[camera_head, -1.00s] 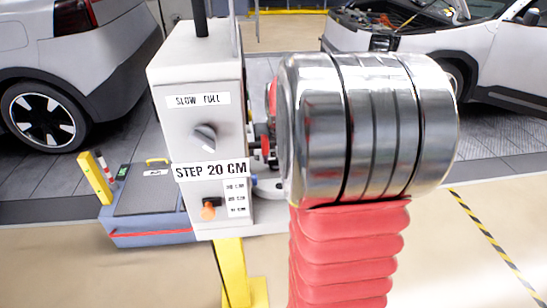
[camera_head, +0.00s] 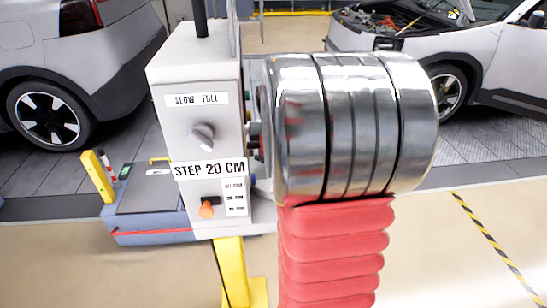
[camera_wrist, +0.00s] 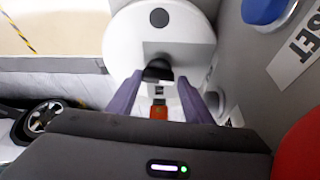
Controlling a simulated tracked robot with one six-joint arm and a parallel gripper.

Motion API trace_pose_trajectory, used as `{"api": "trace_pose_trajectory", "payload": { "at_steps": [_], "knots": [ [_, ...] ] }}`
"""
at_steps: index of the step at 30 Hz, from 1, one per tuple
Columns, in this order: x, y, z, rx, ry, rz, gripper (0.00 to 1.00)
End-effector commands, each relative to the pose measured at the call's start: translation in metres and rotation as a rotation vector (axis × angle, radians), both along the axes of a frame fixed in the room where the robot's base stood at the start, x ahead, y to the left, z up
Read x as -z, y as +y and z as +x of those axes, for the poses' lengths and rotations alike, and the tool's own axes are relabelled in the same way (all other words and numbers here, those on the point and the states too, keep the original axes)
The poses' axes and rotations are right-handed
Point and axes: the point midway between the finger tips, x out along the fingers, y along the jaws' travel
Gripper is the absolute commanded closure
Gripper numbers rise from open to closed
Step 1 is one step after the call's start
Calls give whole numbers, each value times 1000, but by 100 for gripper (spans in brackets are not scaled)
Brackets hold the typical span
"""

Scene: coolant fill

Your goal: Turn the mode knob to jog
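A grey control box (camera_head: 198,120) stands on a yellow post in the head view. Its front has a grey knob (camera_head: 203,137) under a "SLOW FULL" label and an orange-tipped switch (camera_head: 207,209) under "STEP 20 CM". In the wrist view, my gripper (camera_wrist: 160,79) has its two purple fingers apart. A black knob-like part (camera_wrist: 157,70) shows between the fingertips, in front of a white round body; I cannot tell whether they touch it. An orange part (camera_wrist: 158,111) shows nearer, between the fingers. No "jog" label is readable. My arm hides my gripper in the head view.
In the wrist view, a blue button (camera_wrist: 264,10) beside partly cut-off "SET" lettering and a red part (camera_wrist: 300,150) are at the right. In the head view, a blue case (camera_head: 150,215) lies behind the box, with cars (camera_head: 450,55) farther back.

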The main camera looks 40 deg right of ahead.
Motion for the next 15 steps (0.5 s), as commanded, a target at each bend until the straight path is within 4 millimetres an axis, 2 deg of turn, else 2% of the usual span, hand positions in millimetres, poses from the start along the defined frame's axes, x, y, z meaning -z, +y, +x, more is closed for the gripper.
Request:
{"api": "trace_pose_trajectory", "payload": {
  "at_steps": [6,15],
  "knots": [
    [0,-1,-1,2,1,-1,41],
    [-2,-2,-2,2,1,-2,41]
  ]
}}
